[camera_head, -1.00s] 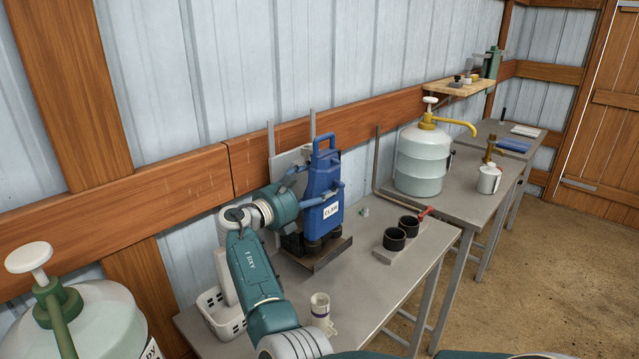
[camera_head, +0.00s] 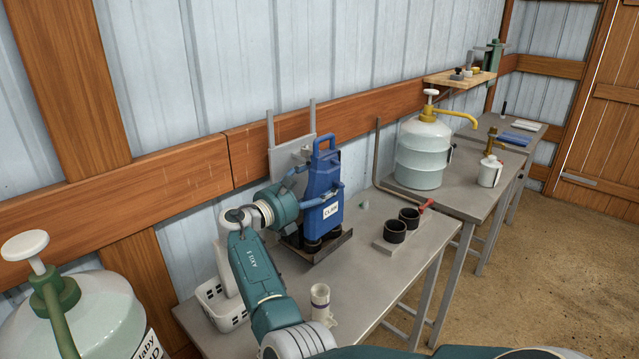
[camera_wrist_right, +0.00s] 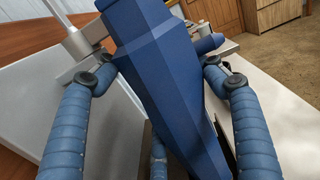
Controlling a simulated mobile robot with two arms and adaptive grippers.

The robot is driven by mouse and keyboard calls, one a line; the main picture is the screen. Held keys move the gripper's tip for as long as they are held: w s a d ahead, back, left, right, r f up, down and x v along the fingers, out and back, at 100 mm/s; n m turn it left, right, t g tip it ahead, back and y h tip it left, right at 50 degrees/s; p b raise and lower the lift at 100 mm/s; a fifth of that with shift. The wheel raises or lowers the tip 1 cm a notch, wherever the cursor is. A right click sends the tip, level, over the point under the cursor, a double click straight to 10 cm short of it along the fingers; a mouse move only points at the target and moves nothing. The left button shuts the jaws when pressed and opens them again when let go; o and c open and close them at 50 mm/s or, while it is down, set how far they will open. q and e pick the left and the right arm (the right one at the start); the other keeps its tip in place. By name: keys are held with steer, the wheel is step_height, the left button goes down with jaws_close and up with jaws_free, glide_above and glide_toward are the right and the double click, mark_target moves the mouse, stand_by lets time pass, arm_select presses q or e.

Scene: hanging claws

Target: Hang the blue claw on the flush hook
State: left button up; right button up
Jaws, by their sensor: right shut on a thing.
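The blue claw (camera_head: 322,195) is upright, with a loop handle on top, a "CLAW" label on its front and dark cups below. My right gripper (camera_head: 312,192) is shut on its body from the left side. In the right wrist view, the blue padded fingers of my right gripper (camera_wrist_right: 155,75) lie on either side of the claw (camera_wrist_right: 165,60). A grey plate with two upright bars (camera_head: 290,152), apparently the hook's mount, stands behind the claw by the wall. The flush hook itself cannot be made out clearly behind the claw. My left gripper is out of view.
A dark tray (camera_head: 330,247) sits under the claw on the grey bench (camera_head: 370,270); contact cannot be told. Two black cups on a block (camera_head: 388,247), a white basket (camera_head: 222,305) and a small white cylinder (camera_head: 320,300) are nearby. Pump jug (camera_head: 420,150) stands to the right.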

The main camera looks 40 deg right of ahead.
steer(key=o, duration=1.9)
steer(key=shift+r, duration=0.15)
steer(key=shift+f, duration=0.2)
steer(key=shift+a, duration=0.15)
steer(key=a, duration=0.4)
steer(key=s+a, duration=0.1)
steer(key=a, duration=0.6)
steer(key=shift+s+a+r, duration=0.1)
steer(key=shift+s+a, duration=0.05)
steer(key=shift+a, duration=0.15)
